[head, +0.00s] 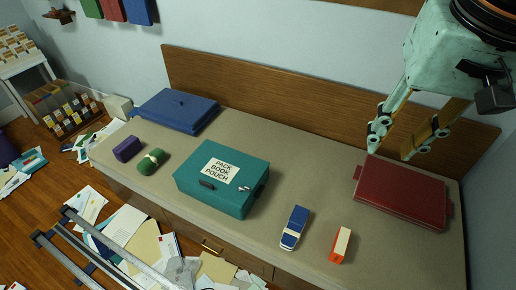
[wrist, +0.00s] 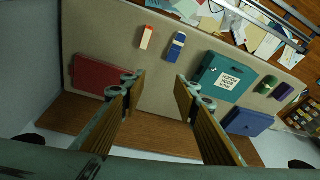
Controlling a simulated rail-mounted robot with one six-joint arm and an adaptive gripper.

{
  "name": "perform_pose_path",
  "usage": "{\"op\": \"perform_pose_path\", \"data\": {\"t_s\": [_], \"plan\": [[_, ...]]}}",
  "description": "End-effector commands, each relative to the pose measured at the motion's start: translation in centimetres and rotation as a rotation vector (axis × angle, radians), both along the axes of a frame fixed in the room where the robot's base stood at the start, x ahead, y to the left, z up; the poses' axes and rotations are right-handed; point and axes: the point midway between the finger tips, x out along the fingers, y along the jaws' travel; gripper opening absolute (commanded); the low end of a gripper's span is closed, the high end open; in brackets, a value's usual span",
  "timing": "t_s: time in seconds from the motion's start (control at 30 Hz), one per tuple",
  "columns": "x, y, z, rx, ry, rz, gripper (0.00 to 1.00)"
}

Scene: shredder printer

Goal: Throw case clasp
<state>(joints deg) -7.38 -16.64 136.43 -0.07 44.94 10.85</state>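A teal case (head: 221,178) lies closed on the table. Its white label reads "PACK BOOK POUCH". A dark handle (head: 207,185) and a small silver clasp (head: 244,188) show on it; whether the clasp is fastened is too small to tell. My gripper (head: 391,150) is open and empty, raised above the table's right end, near the dark red case and well right of the teal case. Its parted fingers also show in the wrist view (wrist: 158,88).
A dark red case (head: 402,194) lies at the right, a blue case (head: 178,110) at the back left. Purple (head: 127,148) and green (head: 151,161) bundles sit left. A blue-and-white item (head: 294,228) and an orange-and-white box (head: 341,245) lie front right. A wooden backboard (head: 270,100) rises behind.

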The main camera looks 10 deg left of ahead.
Motion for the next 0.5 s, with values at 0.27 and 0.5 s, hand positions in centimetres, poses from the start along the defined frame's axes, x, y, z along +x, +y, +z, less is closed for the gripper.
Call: {"op": "perform_pose_path", "data": {"t_s": [0.27, 0.5], "plan": [[3.9, 2.2, -1.0, 0.011, 0.027, -0.014, 0.28], [7.0, 4.3, -2.2, 0.017, 0.05, -0.029, 0.28]]}}
